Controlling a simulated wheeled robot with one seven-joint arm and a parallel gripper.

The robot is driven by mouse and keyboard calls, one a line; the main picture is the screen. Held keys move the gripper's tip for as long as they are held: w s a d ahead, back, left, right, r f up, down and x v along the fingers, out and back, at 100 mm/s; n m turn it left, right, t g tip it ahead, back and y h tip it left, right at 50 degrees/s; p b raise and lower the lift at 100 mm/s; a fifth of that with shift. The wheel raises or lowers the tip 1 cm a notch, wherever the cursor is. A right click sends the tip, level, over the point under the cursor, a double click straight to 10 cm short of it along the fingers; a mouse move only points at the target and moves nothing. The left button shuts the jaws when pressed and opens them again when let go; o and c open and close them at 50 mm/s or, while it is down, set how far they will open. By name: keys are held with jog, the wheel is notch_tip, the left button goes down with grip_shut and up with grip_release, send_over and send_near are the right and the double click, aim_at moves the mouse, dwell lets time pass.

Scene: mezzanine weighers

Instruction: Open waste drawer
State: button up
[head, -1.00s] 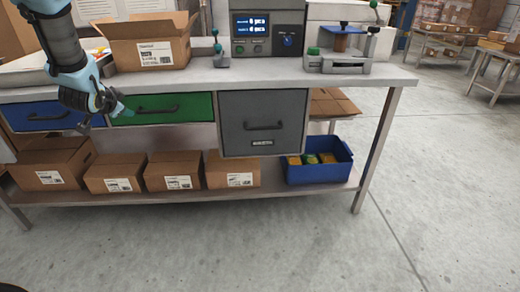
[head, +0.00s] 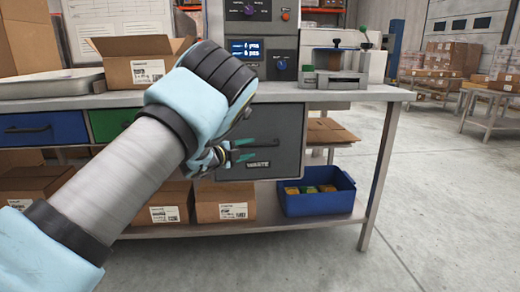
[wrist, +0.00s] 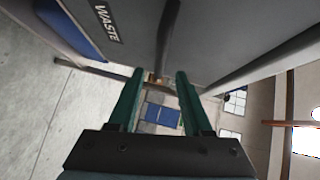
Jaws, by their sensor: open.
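The grey waste drawer (head: 284,128) hangs under the bench top and looks closed, with a WASTE label low on its front. The label also shows in the wrist view (wrist: 108,22). My gripper (head: 262,149) is open in front of the drawer, its green fingers pointing right across the front near handle height. In the wrist view, my gripper's two fingers (wrist: 160,75) are apart and a dark bar, apparently the drawer handle (wrist: 168,38), runs just beyond and between their tips. Whether they touch it I cannot tell. My arm hides the drawer's left part.
A blue drawer (head: 42,128) and a green drawer (head: 108,122) are to the left. A blue bin (head: 318,203) and cardboard boxes (head: 225,203) stand on the lower shelf. An open carton (head: 150,68) and a weigher (head: 250,45) are on the bench.

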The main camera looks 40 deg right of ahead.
aim_at(257, 146)
jog(key=d, duration=0.4)
jog(key=d+f, duration=0.1)
jog(key=d, duration=0.1)
jog(key=shift+w+d+b, duration=0.2)
jog(key=shift+w+b, duration=0.1)
jog(key=shift+w, duration=0.05)
grip_shut()
dwell(1.1)
